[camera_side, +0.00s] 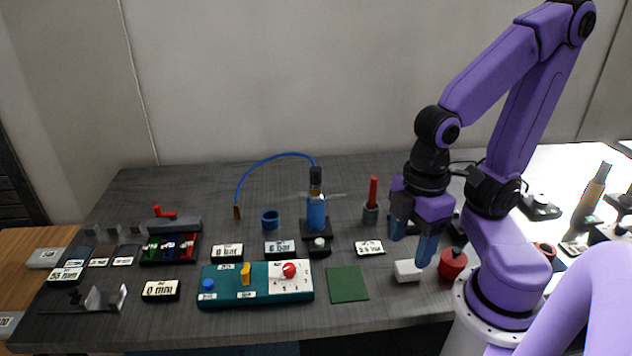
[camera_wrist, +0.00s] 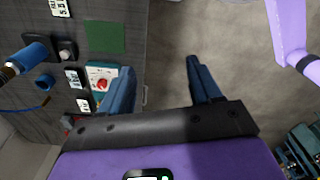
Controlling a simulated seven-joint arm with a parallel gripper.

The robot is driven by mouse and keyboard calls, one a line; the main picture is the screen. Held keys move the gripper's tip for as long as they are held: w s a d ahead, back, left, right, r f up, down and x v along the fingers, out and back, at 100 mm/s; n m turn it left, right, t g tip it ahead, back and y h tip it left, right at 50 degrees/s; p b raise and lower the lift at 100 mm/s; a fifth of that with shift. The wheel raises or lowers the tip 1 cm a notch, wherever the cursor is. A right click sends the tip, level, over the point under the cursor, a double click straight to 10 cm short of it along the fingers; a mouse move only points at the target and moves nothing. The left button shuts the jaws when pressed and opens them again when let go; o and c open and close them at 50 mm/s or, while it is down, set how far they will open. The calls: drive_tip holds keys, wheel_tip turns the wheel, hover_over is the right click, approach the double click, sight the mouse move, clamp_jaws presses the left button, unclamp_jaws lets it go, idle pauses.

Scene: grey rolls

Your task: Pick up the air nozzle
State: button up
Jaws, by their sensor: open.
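What looks like the air nozzle (camera_side: 316,212) is a blue upright cylinder with a dark top, standing in a black holder. A thin blue hose (camera_side: 270,156) arches from its top down to the left. In the wrist view the blue cylinder (camera_wrist: 33,54) lies at the left edge, with part of the hose below it. My gripper (camera_side: 411,238) is open and empty, its blue fingers pointing down over the right part of the table, well right of the nozzle. In the wrist view its fingers (camera_wrist: 160,72) are spread apart with nothing between them.
A white block (camera_side: 408,271) and a red object (camera_side: 452,264) are near my fingers. A red stick in a grey cup (camera_side: 371,208) stands between my gripper and the nozzle. A teal panel with knobs (camera_side: 256,286) and a green square (camera_side: 347,284) lie in front.

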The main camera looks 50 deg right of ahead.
drive_tip(key=w+a+r+n, duration=0.2)
drive_tip(key=w+r, duration=0.1)
drive_tip(key=w, duration=0.8)
wheel_tip(320, 180, up, 4)
drive_tip(key=n, duration=0.6)
hover_over(316, 168)
wheel_tip(316, 168, down, 16)
drive_tip(key=shift+a+f, duration=0.1)
